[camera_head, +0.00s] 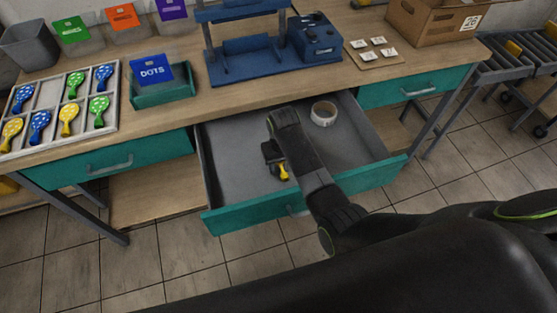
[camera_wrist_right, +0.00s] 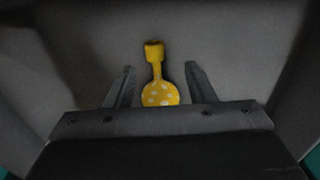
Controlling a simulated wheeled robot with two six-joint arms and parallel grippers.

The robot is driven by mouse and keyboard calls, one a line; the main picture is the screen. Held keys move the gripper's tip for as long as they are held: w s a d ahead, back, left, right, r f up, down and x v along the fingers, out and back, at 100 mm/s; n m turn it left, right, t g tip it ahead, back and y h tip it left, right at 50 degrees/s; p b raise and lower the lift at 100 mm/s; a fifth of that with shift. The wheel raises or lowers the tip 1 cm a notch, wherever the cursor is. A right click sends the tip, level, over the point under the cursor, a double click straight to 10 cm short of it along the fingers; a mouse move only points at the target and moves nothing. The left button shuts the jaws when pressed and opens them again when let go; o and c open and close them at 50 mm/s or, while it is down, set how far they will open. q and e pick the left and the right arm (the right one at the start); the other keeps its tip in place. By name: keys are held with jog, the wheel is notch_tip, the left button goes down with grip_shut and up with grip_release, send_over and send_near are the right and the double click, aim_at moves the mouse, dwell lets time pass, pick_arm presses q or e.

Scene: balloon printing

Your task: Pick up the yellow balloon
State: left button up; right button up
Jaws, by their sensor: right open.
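A yellow balloon with white dots (camera_wrist_right: 160,93) lies on the grey floor of the open drawer, between the two fingers of my right gripper (camera_wrist_right: 160,85) in the right wrist view. The fingers stand apart, one on each side, with a gap to the balloon. In the head view, a small part of the yellow balloon (camera_head: 283,173) shows beside my right gripper (camera_head: 272,165), inside the drawer. My right arm hides much of that area. My left gripper does not show.
The open drawer (camera_head: 225,150) has a teal front and grey walls around the gripper. A roll of tape (camera_head: 323,114) lies at its back right. A white tray (camera_head: 52,93) with several dotted balloons, a blue press (camera_head: 250,65) and a cardboard box (camera_head: 425,22) stand on the table.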

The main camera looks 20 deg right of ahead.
aim_at(284, 173)
jog(key=shift+w+d+f, duration=0.1)
jog(key=shift+d+f, duration=0.05)
jog(key=shift+f, duration=1.15)
jog(key=shift+w+d+f, duration=0.1)
jog(key=shift+d+f, duration=0.05)
jog(key=shift+f, duration=1.1)
jog(key=shift+c, duration=0.4)
jog(key=c, duration=0.8)
